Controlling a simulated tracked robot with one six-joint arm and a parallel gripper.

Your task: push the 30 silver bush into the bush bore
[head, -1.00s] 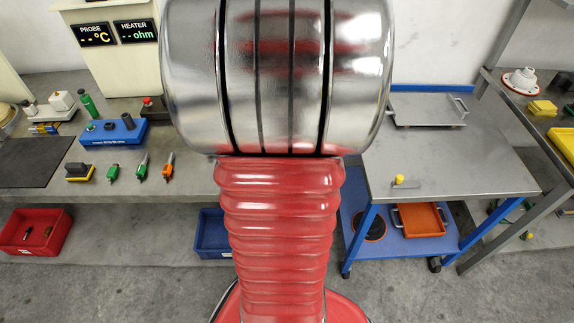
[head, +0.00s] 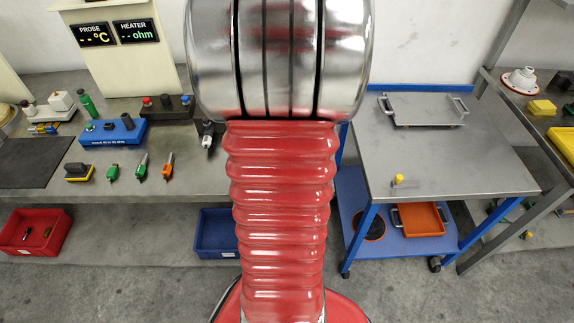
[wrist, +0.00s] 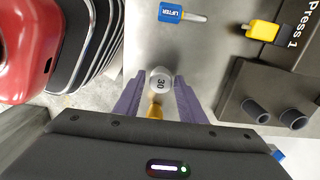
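In the wrist view a small silver bush (wrist: 161,76) marked 30 sits between the fingertips of my gripper (wrist: 161,82). The two purple-grey fingers lie against its sides, with no clear gap. A yellow piece (wrist: 155,108) shows between the fingers, nearer the camera; I cannot tell whether it is joined to the bush. The bush is over a pale grey surface; its height above it is unclear. I cannot pick out the bush bore in either view. In the head view my own arm hides the gripper and bush.
A dark block (wrist: 236,108) with two dark cylinders stands right of the gripper. A blue lifter (wrist: 172,13) and a yellow-black piece (wrist: 262,30) lie beyond. In the head view a blue-framed cart (head: 440,165) stands right of the bench (head: 150,185), with a floor gap between.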

